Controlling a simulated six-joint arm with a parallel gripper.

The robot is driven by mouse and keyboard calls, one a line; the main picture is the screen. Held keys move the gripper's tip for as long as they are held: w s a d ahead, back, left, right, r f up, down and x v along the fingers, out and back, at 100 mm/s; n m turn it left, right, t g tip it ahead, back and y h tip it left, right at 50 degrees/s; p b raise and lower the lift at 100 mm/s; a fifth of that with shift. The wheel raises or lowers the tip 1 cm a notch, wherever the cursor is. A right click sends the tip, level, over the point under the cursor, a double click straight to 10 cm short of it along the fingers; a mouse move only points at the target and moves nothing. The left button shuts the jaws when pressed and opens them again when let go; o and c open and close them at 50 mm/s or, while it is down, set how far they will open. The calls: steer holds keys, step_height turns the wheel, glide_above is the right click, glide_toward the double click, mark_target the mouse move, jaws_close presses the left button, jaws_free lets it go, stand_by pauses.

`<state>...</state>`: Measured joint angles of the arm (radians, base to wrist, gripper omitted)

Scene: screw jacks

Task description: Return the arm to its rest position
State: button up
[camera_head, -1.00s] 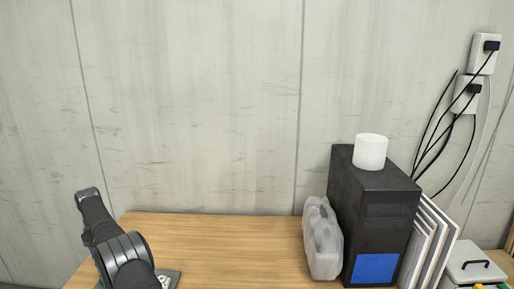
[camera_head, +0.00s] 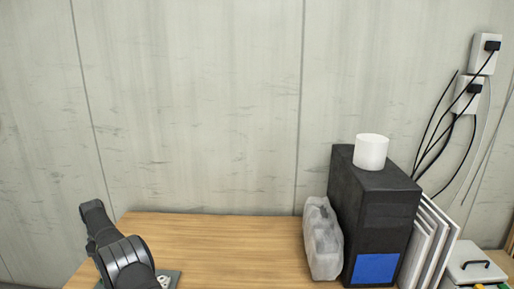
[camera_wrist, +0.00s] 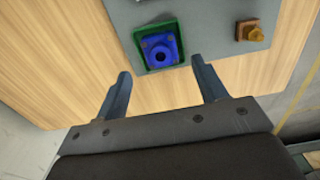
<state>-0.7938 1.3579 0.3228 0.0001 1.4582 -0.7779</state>
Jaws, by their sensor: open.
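My gripper (camera_wrist: 162,82) shows in the wrist view with its two fingers spread wide apart and nothing between them. Beyond the fingertips, a blue part with a dark round hole (camera_wrist: 161,54) sits inside a green square frame (camera_wrist: 142,62) on a grey plate (camera_wrist: 206,22). The fingers look apart from it. An orange-brown block (camera_wrist: 249,31) is on the same plate, to the right. In the head view my arm is at the lower left, and the gripper itself does not show there.
The wooden table (camera_head: 225,245) is clear in its middle. A black computer case (camera_head: 375,215) with a white cylinder (camera_head: 371,152) on top stands at the right. A cloudy translucent packet (camera_head: 322,240) leans beside it. White panels (camera_head: 432,245) and a grey box (camera_head: 474,265) are farther right.

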steer(key=w+d+r, duration=0.3)
steer(key=d+r, duration=0.4)
steer(key=d, duration=0.5)
steer(key=s+d, duration=0.3)
steer(key=d, duration=0.6)
steer(key=a+f, duration=0.2)
steer(key=a, duration=0.1)
steer(key=s+a+f, duration=0.1)
steer(key=a+f, duration=0.2)
steer(key=a, duration=0.1)
steer(key=s+a+f, duration=0.1)
steer(key=a+f, duration=0.1)
steer(key=a, duration=0.1)
steer(key=shift+a+f, duration=0.15)
steer(key=shift+f, duration=0.15)
steer(key=shift+a+f, duration=0.25)
steer(key=shift+a, duration=0.1)
